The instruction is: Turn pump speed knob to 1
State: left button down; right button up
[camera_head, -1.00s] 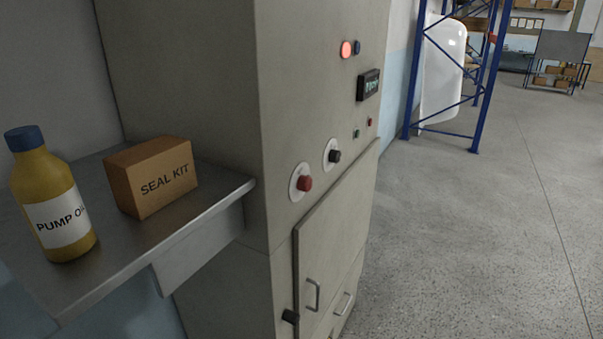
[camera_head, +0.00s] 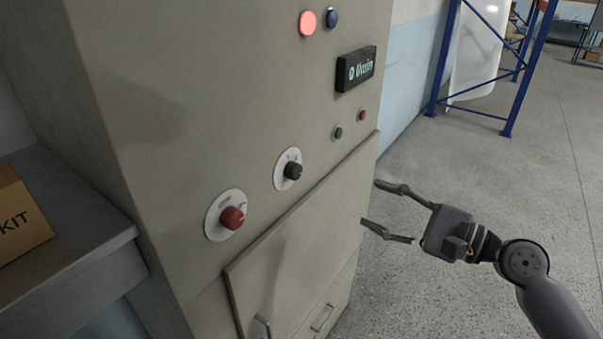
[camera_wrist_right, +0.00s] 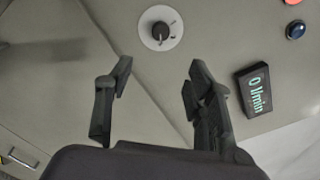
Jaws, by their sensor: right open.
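Two knobs on round white dials sit on the beige cabinet front. The black knob (camera_head: 292,170) is upper right and the red knob (camera_head: 232,217) is lower left. The dial print is too small to tell which is the pump speed knob. In the right wrist view the black knob (camera_wrist_right: 161,31) shows ahead, between and beyond the fingertips. My right gripper (camera_head: 372,204) is open and empty, to the right of the knobs and apart from them. It also shows in the wrist view (camera_wrist_right: 161,68). My left gripper is not in view.
A display (camera_head: 356,69) reads 0 l/min. Above it are a lit red lamp (camera_head: 307,23) and a blue button (camera_head: 331,17). Small green (camera_head: 338,132) and red (camera_head: 361,115) buttons sit below. A cabinet door with handles is under the knobs. A metal shelf (camera_head: 75,205) holds a box at left.

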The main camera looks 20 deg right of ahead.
aim_at(299, 174)
jog(key=p+x, duration=0.6)
jog(key=x, duration=1)
jog(key=shift+w+a+r, duration=0.2)
jog(key=shift+w, duration=0.1)
jog(key=shift+w+a+f, duration=0.1)
jog(key=shift+w+a, duration=0.2)
jog(key=c, duration=1.2)
jog(key=shift+o, duration=0.2)
